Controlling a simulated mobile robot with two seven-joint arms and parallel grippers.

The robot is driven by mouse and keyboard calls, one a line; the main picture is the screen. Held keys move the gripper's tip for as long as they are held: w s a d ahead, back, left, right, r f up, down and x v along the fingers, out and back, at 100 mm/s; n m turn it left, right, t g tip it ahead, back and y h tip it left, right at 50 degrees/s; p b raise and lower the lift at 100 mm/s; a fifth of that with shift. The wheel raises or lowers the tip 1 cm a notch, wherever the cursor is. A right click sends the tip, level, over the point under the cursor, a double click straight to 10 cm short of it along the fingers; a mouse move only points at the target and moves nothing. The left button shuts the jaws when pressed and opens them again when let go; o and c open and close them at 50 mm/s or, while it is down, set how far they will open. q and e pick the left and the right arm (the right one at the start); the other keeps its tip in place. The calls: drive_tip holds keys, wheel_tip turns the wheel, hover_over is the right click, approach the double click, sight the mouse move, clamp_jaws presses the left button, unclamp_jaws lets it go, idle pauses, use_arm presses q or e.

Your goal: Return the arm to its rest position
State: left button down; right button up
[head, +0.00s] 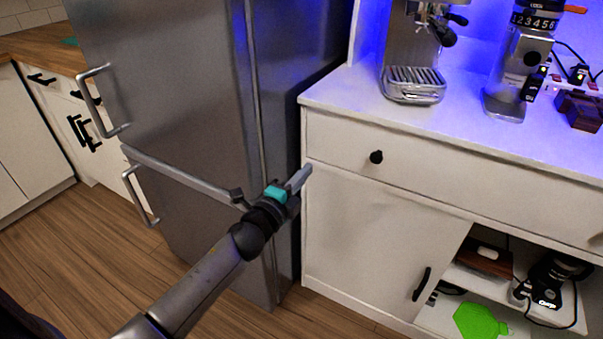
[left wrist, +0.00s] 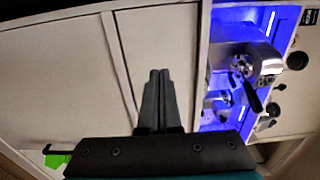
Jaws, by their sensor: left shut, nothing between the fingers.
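My left gripper (head: 302,176) is raised in front of the left edge of the white cabinet (head: 350,219) in the head view, close to the gap beside the fridge. Its dark arm comes in from the lower left. In the left wrist view the two fingers (left wrist: 157,78) lie together with nothing between them. White cabinet panels (left wrist: 60,75) fill the left of that view. Whether the fingertips touch the cabinet I cannot tell. My right gripper is not in either view.
A steel fridge (head: 185,80) stands at the left of the cabinet. An espresso machine (head: 412,50) and a grinder (head: 517,65) stand on the cabinet top. The lower right opening holds a green hexagonal item (head: 479,321) and appliances. Wooden floor (head: 80,245) is open at the lower left.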

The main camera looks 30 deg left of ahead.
use_arm(q)
drive_tip(key=shift+s, duration=0.45)
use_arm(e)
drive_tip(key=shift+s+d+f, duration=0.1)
use_arm(q)
drive_tip(key=s+a+f+n+g+y+p, duration=0.1)
drive_tip(key=s+f+n+g, duration=0.4)
drive_tip(key=f, duration=0.8)
drive_tip(key=s+f+n+g+y+p, duration=0.1)
drive_tip(key=s+f+n+g, duration=0.15)
drive_tip(key=s+f, duration=0.8)
drive_tip(key=s+d+f+n+g+p, duration=0.1)
drive_tip(key=s+f+n+g, duration=0.3)
drive_tip(key=s+f, duration=0.5)
drive_tip(key=s+d+f+n+g+p, duration=0.1)
drive_tip(key=s+f+n+g, duration=0.3)
drive_tip(key=s+f, duration=0.5)
drive_tip(key=s+d, duration=0.1)
drive_tip(key=s, duration=0.7)
drive_tip(key=shift+s+d+f+h, duration=0.2)
drive_tip(key=shift+d+f+h, duration=0.05)
drive_tip(key=shift+f+h, duration=0.15)
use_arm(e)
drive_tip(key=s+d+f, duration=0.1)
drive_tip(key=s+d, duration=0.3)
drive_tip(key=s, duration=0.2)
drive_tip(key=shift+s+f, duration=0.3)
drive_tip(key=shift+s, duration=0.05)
